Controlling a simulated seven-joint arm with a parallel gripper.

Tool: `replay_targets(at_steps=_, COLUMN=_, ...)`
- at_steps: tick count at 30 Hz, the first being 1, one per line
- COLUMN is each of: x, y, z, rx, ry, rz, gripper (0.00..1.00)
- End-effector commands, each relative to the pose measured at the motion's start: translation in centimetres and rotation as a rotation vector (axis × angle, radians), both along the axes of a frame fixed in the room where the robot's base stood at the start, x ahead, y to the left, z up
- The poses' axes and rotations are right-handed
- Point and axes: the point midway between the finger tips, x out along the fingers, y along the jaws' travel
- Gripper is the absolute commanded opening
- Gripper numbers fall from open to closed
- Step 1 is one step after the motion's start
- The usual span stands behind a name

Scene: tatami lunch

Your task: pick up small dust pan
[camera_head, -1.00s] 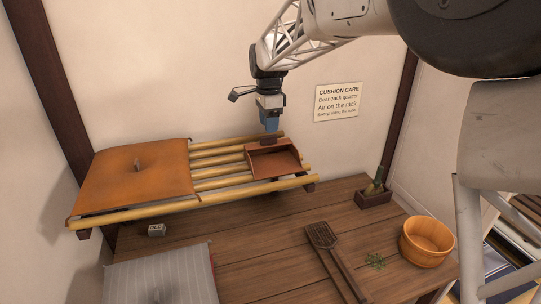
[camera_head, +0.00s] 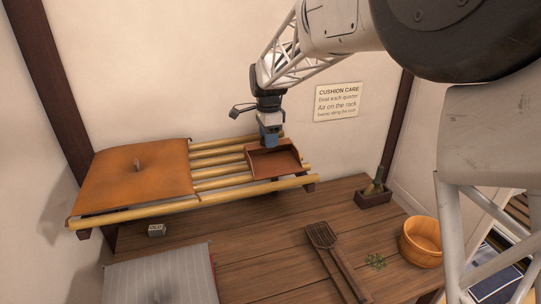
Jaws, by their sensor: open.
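The small dust pan (camera_head: 275,164) is reddish brown with a shallow open tray. It rests on the right part of the bamboo rack (camera_head: 240,187), its open side toward the front. My gripper (camera_head: 269,142) points down at the pan's back edge, where the handle showed before. The handle is now hidden behind the fingers. The jaws are open around or just in front of the handle; I cannot tell which, nor whether they touch it.
An orange cushion (camera_head: 130,178) covers the rack's left part. Below on the wooden table (camera_head: 250,235) are a grey striped cushion (camera_head: 165,277), a small grey block (camera_head: 156,230), a woven beater (camera_head: 322,237), green bits (camera_head: 375,261), a wooden tub (camera_head: 423,243) and a box with a bottle (camera_head: 374,197).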

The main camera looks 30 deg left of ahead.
Motion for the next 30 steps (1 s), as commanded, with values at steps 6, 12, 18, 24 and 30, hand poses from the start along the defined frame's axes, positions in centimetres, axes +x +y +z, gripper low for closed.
replay_targets(at_steps=6, x=0.00, y=0.00, z=0.00, rx=0.000, ry=0.000, rz=0.000, gripper=0.35)
replay_targets(at_steps=12, x=0.00, y=0.00, z=0.00, rx=0.000, ry=0.000, rz=0.000, gripper=0.05)
replay_targets(at_steps=18, x=0.00, y=0.00, z=0.02, rx=0.000, ry=0.000, rz=0.000, gripper=0.00)
replay_targets(at_steps=24, x=0.01, y=0.01, z=0.13, rx=0.000, ry=0.000, rz=0.000, gripper=0.00)
replay_targets(at_steps=30, x=0.01, y=0.01, z=0.99, rx=0.001, ry=-0.001, rz=0.000, gripper=0.00)
